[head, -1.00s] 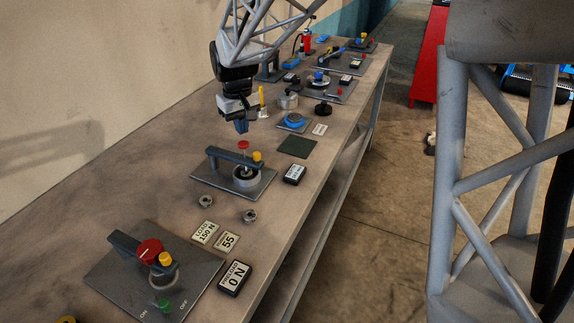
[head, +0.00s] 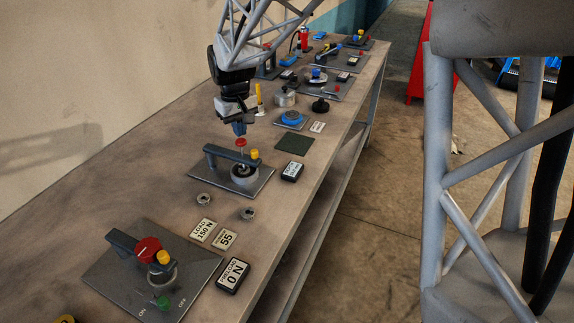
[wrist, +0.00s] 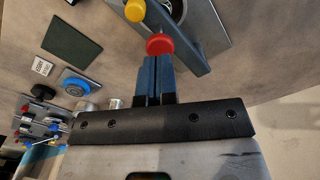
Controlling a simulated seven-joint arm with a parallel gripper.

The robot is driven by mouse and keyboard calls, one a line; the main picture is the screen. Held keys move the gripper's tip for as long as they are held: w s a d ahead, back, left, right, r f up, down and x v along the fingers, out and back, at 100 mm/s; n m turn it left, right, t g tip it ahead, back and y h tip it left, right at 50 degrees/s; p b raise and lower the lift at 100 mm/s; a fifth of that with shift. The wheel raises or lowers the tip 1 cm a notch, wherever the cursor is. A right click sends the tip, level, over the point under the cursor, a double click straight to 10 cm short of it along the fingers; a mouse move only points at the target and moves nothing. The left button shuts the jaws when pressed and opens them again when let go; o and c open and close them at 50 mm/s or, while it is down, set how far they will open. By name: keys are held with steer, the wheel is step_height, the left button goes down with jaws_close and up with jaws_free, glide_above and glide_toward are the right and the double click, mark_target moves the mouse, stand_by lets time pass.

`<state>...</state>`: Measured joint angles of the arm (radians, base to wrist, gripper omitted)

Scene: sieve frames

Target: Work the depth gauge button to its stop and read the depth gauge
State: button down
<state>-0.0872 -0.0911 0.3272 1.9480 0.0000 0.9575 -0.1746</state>
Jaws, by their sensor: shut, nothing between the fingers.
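The red button (head: 240,142) stands on a thin stem above the middle fixture, which has a grey plate (head: 262,186), a dark bridge bar (head: 225,157) and a yellow knob (head: 254,154). The small display (head: 291,172) beside it has text too small to read, so I cannot confirm it is the depth gauge. My gripper (head: 239,134) is shut and empty, pointing down with its blue fingertips at the top of the red button. In the wrist view the shut fingertips (wrist: 156,57) meet the button's edge (wrist: 160,43); I cannot tell whether they touch.
A near fixture has a larger red knob (head: 147,249) and a display (head: 233,275) reading 0 N. Cards reading LOAD 150 N (head: 203,230) and 55 (head: 226,239) lie beside it. A dark green mat (head: 295,144) lies beyond the middle fixture. Several other fixtures fill the bench's far end.

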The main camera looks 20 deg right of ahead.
mark_target(241, 140)
steer(key=shift+f, duration=0.6)
steer(key=shift+f, duration=0.35)
steer(key=shift+f, duration=0.45)
stand_by(0.5)
steer(key=shift+f, duration=0.4)
stand_by(0.4)
steer(key=shift+r, duration=1.6)
steer(key=shift+r, duration=0.1)
